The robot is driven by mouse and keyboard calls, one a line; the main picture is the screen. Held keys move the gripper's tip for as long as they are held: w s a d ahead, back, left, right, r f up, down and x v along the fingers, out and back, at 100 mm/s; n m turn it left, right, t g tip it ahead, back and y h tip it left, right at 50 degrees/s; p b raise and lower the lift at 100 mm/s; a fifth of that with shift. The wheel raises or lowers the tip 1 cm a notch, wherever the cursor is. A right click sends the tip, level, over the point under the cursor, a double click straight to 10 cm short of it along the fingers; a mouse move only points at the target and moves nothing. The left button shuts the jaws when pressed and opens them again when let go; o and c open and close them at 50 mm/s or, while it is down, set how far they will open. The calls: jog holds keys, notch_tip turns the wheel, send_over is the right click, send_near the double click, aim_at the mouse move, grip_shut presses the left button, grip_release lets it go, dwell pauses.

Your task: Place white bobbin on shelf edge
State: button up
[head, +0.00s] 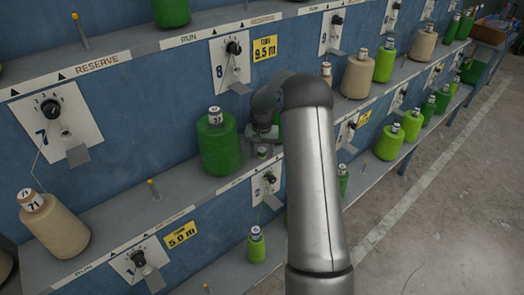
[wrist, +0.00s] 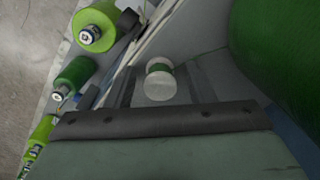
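My gripper (head: 262,140) is low over the upper shelf, just right of a large dark green bobbin (head: 219,148). A small pale object with a green band, possibly the white bobbin (wrist: 159,82), shows just beyond the dark bar of my gripper in the wrist view. In the head view a small pale green-and-white end (head: 262,152) shows beneath my gripper. The rest of it is hidden by the gripper and arm. The fingertips are not clear, so I cannot tell whether they touch it. The shelf edge (head: 140,232) carries white label strips.
The large green bobbin also fills the right of the wrist view (wrist: 285,45), close beside my gripper. A beige bobbin (head: 54,225) stands at left, another (head: 356,76) behind my arm to the right. Green bobbins (head: 388,142) line the lower shelf. Dials with small flaps (head: 62,122) stick out.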

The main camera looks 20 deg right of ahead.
aim_at(262, 149)
notch_tip(262, 149, up, 12)
jog(key=b, duration=0.2)
jog(key=s+a+r+n, duration=0.2)
jog(key=s+a+r, duration=0.3)
jog(key=s+a, duration=0.3)
jog(key=s+a+n, duration=0.1)
jog(key=s+a, duration=0.2)
jog(key=s, duration=0.6)
jog(key=s+a+f+n, duration=0.1)
jog(key=s+a, duration=0.3)
jog(key=s, duration=0.6)
jog(key=s+a+f+n, duration=0.1)
jog(key=s+a+n, duration=0.1)
jog(key=s, duration=0.8)
jog(key=shift+a+t, duration=0.3)
jog(key=shift+a, duration=0.35)
jog(key=shift+f, duration=0.1)
